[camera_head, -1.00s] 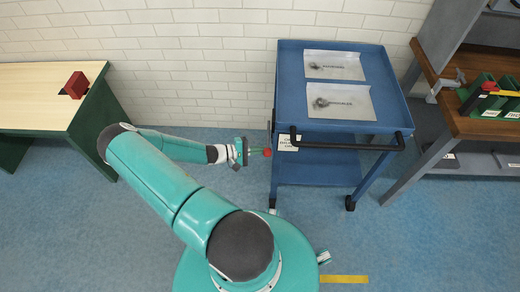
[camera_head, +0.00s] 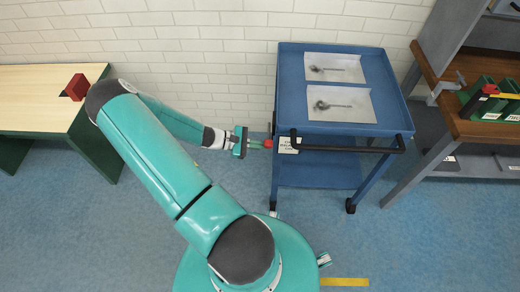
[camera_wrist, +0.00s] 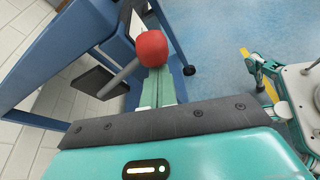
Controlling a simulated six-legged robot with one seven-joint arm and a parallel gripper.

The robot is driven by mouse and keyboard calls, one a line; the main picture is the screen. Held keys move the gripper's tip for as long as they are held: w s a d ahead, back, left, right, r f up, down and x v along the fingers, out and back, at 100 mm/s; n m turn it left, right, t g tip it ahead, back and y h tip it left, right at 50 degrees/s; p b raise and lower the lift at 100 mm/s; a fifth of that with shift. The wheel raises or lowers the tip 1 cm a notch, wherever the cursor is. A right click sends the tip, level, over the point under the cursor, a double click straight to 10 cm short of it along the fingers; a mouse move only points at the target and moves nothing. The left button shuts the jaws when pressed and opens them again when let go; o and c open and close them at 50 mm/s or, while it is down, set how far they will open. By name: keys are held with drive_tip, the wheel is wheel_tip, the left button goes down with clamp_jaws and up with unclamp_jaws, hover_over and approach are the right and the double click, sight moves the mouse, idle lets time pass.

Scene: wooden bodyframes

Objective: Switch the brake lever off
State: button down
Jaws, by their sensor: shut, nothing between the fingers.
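The brake lever is a grey rod with a red knob (camera_head: 268,143) on the left side of the blue cart (camera_head: 395,82). In the wrist view the red knob (camera_wrist: 152,48) is large and close, and its rod (camera_wrist: 119,79) runs down-left to a dark plate on the cart. My gripper (camera_head: 260,145) is at the cart's left side with its fingers pointing at the knob. In the wrist view the green fingers (camera_wrist: 158,80) are together and empty, with their tips at or just under the knob. The knob partly hides the tips, so I cannot tell whether they touch.
Two printed sheets (camera_head: 342,104) lie on the cart top. A black handle bar (camera_head: 350,149) runs along its front edge. A wooden table with a red block (camera_head: 76,87) stands at the left, and a workbench (camera_head: 470,128) at the right. Open blue floor lies in front of the cart.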

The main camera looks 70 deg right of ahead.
sight(266, 139)
drive_tip(key=shift+w+d+r+n+y, duration=0.15)
drive_tip(key=shift+r+n, duration=0.1)
drive_tip(key=shift+r, duration=0.4)
drive_tip(key=shift+s+d+r+n+y, duration=0.1)
drive_tip(key=shift+d+r+n+y, duration=0.15)
drive_tip(key=shift+r, duration=0.35)
drive_tip(key=shift+w+d+r+n+y, duration=0.1)
drive_tip(key=shift+r+n, duration=0.2)
drive_tip(key=shift+r, duration=0.5)
